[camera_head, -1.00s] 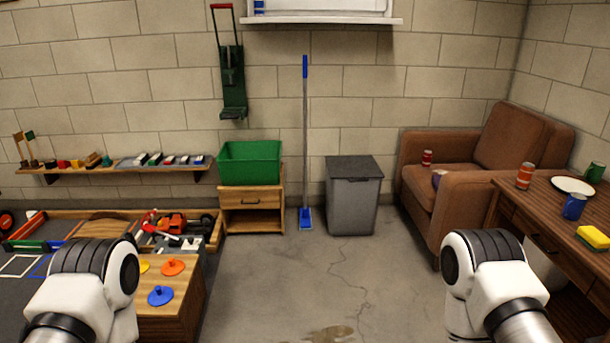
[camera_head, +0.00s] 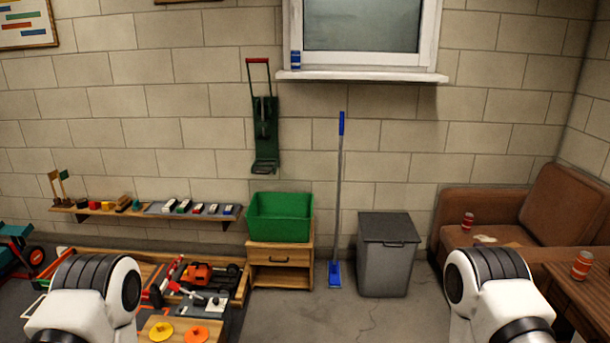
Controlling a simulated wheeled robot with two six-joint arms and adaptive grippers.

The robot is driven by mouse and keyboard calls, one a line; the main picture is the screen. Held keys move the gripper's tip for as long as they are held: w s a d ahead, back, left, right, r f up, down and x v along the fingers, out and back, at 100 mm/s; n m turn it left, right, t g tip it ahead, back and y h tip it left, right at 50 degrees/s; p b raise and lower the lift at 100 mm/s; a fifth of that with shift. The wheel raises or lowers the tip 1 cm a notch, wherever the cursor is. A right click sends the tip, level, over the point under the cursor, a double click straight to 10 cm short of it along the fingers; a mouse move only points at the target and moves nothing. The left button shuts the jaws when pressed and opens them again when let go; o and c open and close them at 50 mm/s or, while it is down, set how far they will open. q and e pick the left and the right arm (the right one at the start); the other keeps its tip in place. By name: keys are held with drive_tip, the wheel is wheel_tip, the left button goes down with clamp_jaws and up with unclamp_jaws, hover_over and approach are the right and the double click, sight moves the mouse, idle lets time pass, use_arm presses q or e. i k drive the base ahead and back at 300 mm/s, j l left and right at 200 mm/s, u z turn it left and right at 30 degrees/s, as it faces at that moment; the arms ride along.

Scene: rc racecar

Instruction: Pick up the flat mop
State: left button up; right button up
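The flat mop (camera_head: 340,200) stands upright against the block wall, with a blue grip at the top, a thin grey pole and a flat blue head (camera_head: 335,275) on the floor. It is between the small wooden cabinet and the grey bin. Both my arms show only as white and black links at the bottom left and bottom right. Neither gripper is in view, and both visible arm parts are well short of the mop.
The grey lidded bin (camera_head: 385,265) stands right of the mop. The wooden cabinet (camera_head: 281,277) with a green tub (camera_head: 280,218) is left of it. A brown armchair (camera_head: 560,205) is at right, a toy-filled low table (camera_head: 165,262) at left. Floor before the mop looks clear.

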sight(334, 269)
drive_tip(key=i, duration=0.8)
drive_tip(key=i+z, duration=0.1)
drive_tip(key=i, duration=0.7)
drive_tip(key=i+j, duration=0.15)
drive_tip(key=i, duration=0.65)
drive_tip(key=i+j+z, duration=0.15)
drive_tip(key=i, duration=0.65)
